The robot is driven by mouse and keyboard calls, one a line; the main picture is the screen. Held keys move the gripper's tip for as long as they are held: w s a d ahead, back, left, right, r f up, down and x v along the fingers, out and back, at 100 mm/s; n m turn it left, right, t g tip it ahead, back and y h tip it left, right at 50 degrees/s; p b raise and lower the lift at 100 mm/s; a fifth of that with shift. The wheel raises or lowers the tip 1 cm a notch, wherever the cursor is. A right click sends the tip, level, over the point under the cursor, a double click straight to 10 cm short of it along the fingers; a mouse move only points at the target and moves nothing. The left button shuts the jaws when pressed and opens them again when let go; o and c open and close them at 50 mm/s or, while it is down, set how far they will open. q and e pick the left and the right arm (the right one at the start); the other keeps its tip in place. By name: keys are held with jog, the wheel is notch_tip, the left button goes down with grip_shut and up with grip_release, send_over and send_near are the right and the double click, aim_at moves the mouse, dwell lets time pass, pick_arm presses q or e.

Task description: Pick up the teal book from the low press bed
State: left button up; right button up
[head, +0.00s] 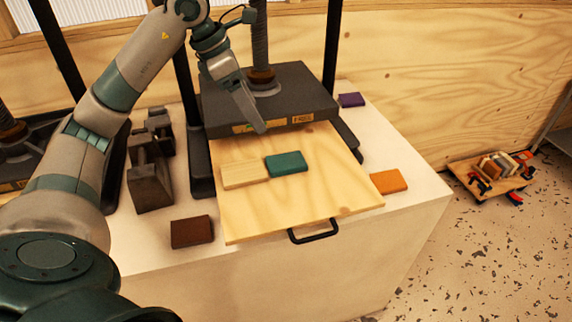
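The teal book (287,163) lies flat on the pale wooden press bed (300,208), which has a black handle at its front edge. A pale wooden block (244,174) lies close against its left side. My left gripper (260,127) points down above and behind the teal book, in front of the dark press plate, apart from the book. It is seen from the side, so its finger gap is hidden. My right gripper is not in view.
The dark press plate (270,95) and its posts stand over the back of the bed. A brown book (192,232), an orange book (388,182) and a purple book (351,100) lie around it. Dark metal weights (149,175) stand left. A loaded wooden dolly (496,180) is on the floor.

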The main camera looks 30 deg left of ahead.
pick_arm(q)
jog(key=shift+s+d+r, duration=0.1)
jog(key=p, duration=0.4)
send_near(285, 161)
jog(key=shift+d+f, duration=0.25)
jog(key=shift+f, duration=0.6)
jog(key=shift+d+f, duration=0.1)
jog(key=shift+f, duration=0.4)
jog(key=shift+w+d+f+p, duration=0.2)
jog(key=shift+w+f+p, duration=0.3)
jog(key=shift+p, duration=0.25)
jog(key=p+x, duration=0.1)
jog(key=x, duration=0.2)
jog(key=shift+p, duration=0.35)
jog(key=shift+w+f, duration=0.15)
jog(key=shift+f, duration=0.25)
